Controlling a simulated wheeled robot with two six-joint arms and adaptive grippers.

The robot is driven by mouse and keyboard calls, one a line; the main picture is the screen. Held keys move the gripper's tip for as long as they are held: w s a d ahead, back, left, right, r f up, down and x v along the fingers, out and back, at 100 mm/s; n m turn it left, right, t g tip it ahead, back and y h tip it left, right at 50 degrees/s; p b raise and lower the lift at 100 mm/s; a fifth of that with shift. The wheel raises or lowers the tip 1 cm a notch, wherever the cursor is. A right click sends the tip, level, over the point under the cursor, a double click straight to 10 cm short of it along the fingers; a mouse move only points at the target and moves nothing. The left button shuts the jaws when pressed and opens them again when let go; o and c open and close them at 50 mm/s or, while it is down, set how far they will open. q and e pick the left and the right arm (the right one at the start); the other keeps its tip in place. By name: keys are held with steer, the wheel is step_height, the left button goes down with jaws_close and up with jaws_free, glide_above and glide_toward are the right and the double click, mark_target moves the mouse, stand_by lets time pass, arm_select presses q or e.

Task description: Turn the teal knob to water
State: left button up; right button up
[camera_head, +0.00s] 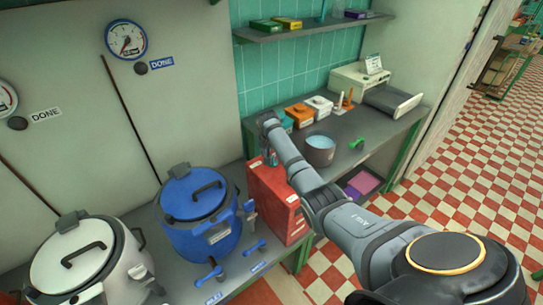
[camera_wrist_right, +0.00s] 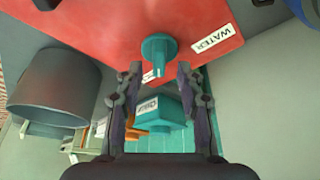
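The teal knob (camera_wrist_right: 158,48) sticks out of a red panel (camera_wrist_right: 110,30) in the right wrist view, beside a white label reading WATER (camera_wrist_right: 211,39). My right gripper (camera_wrist_right: 159,72) is open. Its two fingertips are apart on either side of the knob's lower end, with no clear contact. In the head view my right arm reaches across to the far side of the red box (camera_head: 272,200). The knob is hidden there. My left gripper does not show in either view.
A blue pot (camera_head: 195,215) and a white pot (camera_head: 80,260) stand left of the red box. A grey pot (camera_head: 320,150), an orange box (camera_head: 299,115) and a white box (camera_head: 319,104) are on the counter behind. A teal box (camera_wrist_right: 165,110) lies beyond my fingers.

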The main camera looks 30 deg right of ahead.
steer(key=shift+x, duration=0.95)
steer(key=shift+f, duration=0.15)
steer(key=c, duration=0.7)
jaws_close()
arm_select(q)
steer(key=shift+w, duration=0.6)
